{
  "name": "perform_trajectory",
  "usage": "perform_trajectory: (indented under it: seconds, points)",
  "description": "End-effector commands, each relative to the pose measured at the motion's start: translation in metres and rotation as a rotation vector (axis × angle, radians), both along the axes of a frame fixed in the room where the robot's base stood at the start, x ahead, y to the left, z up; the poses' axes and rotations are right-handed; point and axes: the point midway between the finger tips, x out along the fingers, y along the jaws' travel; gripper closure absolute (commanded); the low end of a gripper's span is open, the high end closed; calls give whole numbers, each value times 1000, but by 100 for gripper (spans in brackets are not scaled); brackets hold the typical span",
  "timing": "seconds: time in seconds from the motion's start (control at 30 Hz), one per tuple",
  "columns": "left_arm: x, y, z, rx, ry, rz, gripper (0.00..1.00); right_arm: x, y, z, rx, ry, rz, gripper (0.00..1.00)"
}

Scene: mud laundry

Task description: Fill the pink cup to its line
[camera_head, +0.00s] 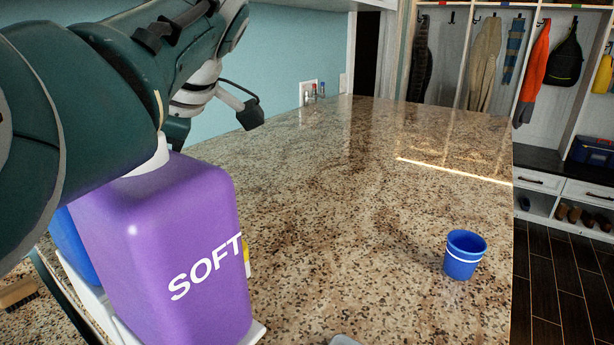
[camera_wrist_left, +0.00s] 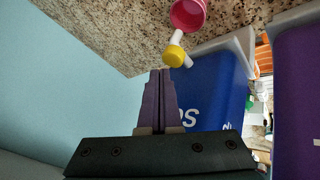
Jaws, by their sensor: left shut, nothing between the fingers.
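The pink cup (camera_wrist_left: 188,14) is at the top edge of the left wrist view, partly cut off, on the speckled counter. It sits by the white spout of a tap with a yellow knob (camera_wrist_left: 174,55) on the blue container (camera_wrist_left: 215,90). I cannot tell how full the cup is, and its line does not show. My left gripper (camera_wrist_left: 160,72) is shut and empty, its fingertips close to the yellow knob with a small gap visible.
A large purple container marked SOFT (camera_head: 165,250) stands beside the blue one on a white stand (camera_head: 258,332). A blue cup (camera_head: 465,255) with a white line stands near the counter's right edge. The granite counter (camera_head: 340,190) between is clear. A brush (camera_head: 16,293) lies far left.

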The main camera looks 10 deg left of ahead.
Motion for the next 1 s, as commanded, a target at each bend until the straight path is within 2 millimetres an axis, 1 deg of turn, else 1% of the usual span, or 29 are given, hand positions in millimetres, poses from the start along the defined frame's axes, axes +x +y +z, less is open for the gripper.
perform_trajectory:
  seconds: [0.6,0.87,1.0]
  points:
    - [0,0,0,0,0,0,100,0,0,0,1,-1,-1,20]
    - [0,0,-9,0,0,0,100,0,1,-8,4,-1,-3,20]
    - [0,0,-9,0,0,0,100,0,1,-8,6,-1,-3,20]
